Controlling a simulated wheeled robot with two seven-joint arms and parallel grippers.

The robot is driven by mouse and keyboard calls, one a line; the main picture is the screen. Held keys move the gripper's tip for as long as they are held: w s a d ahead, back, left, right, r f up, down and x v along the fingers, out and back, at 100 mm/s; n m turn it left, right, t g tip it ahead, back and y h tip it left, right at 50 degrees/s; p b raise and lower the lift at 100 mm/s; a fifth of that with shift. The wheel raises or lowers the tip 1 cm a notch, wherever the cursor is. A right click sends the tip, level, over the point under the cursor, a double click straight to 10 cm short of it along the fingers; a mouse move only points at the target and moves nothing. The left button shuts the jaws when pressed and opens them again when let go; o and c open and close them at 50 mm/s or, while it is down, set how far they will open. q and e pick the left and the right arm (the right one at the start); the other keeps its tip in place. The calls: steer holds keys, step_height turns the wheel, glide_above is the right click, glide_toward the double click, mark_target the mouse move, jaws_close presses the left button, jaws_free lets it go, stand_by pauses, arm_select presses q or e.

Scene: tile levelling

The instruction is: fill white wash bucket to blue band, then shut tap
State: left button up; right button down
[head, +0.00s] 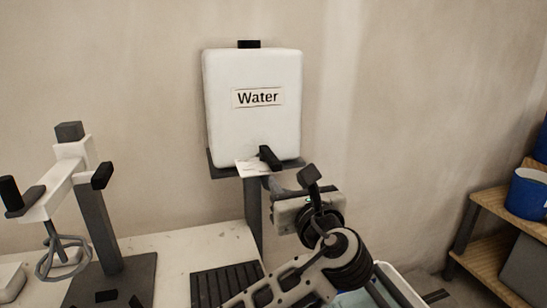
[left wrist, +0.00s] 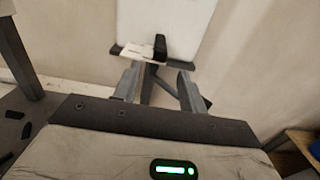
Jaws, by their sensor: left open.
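A white tank labelled "Water" (head: 253,125) stands on a dark stand against the wall. The tap's black handle (head: 269,158) sticks out at its lower front; it also shows in the left wrist view (left wrist: 160,47). My left gripper (head: 277,183) is just below and in front of the handle. Its two fingers (left wrist: 160,80) are apart, with nothing seen held between them. A pale-rimmed container (head: 402,286) with blue-green inside is partly hidden behind my left arm; I cannot tell whether it is the wash bucket. No blue band or running water is visible. My right gripper is not in view.
A mixer stand (head: 100,225) with a wire whisk stands on the pale worktop (head: 185,250) at left. A dark ribbed mat (head: 225,283) lies below the tank. Wooden shelves (head: 490,203) with a blue bucket (head: 526,195) are at right.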

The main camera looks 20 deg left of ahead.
mark_target(273, 157)
arm_select(q)
steer(key=p+x, duration=0.1)
steer(key=x, duration=1)
steer(key=shift+w+a, duration=0.15)
jaws_close()
